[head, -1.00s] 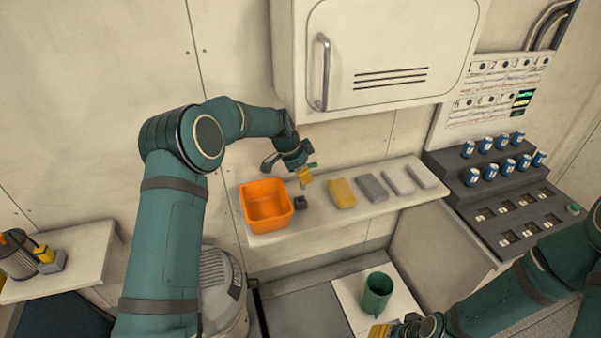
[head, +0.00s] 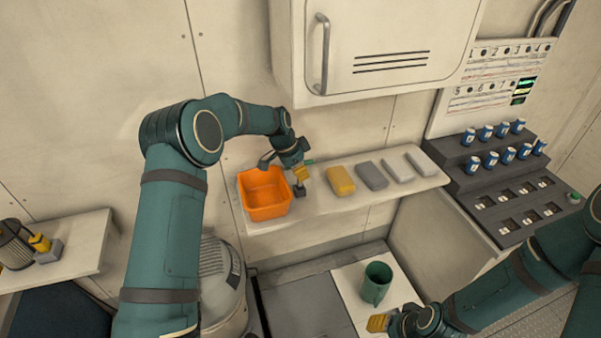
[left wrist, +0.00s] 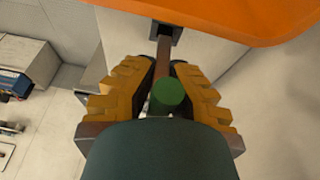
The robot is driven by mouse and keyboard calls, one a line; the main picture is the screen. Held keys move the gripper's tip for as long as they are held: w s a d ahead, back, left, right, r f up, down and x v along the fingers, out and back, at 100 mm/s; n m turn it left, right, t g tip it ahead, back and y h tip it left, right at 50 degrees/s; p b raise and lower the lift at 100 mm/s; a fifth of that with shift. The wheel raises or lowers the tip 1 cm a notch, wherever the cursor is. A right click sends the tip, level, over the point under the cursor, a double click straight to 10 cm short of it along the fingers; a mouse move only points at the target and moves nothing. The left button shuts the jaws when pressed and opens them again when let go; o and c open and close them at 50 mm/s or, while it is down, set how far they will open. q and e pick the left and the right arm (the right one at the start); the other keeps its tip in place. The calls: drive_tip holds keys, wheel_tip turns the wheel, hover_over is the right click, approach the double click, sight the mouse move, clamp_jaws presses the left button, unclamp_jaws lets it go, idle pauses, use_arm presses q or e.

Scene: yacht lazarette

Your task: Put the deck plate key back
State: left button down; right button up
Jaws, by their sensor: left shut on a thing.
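My left gripper (head: 301,173) is shut on the deck plate key, just above the shelf. The key's green end (left wrist: 168,95) shows between the yellow fingers in the left wrist view, and its brown shaft (left wrist: 163,50) runs on to a small dark holder (left wrist: 165,29). In the head view the holder (head: 299,190) sits on the shelf right below the fingertips, beside the orange bin. The shaft's tip meets or overlaps the holder; I cannot tell how deep it sits. My right gripper (head: 379,322) is low at the front, seen only in part.
The orange bin (head: 245,204) is close left of the holder. Yellow (head: 340,180), dark grey (head: 371,175) and paler blocks lie to the right on the shelf (head: 318,205). A cabinet (head: 380,50) hangs above. A green cup (head: 376,285) stands below.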

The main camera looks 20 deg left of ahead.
use_arm(q)
drive_tip(key=shift+f+b, duration=0.2)
drive_tip(key=shift+b, duration=0.15)
idle(0.7)
drive_tip(key=shift+a+f, duration=0.1)
drive_tip(key=shift+f, duration=0.05)
drive_tip(key=shift+f+b, duration=0.7)
drive_tip(key=shift+f, duration=0.05)
drive_tip(key=shift+f, duration=0.1)
drive_tip(key=shift+f+b, duration=0.5)
drive_tip(key=shift+b, duration=0.05)
drive_tip(key=shift+f+b, duration=0.1)
drive_tip(key=shift+b, duration=0.3)
idle(0.8)
drive_tip(key=c, duration=1.1)
unclamp_jaws()
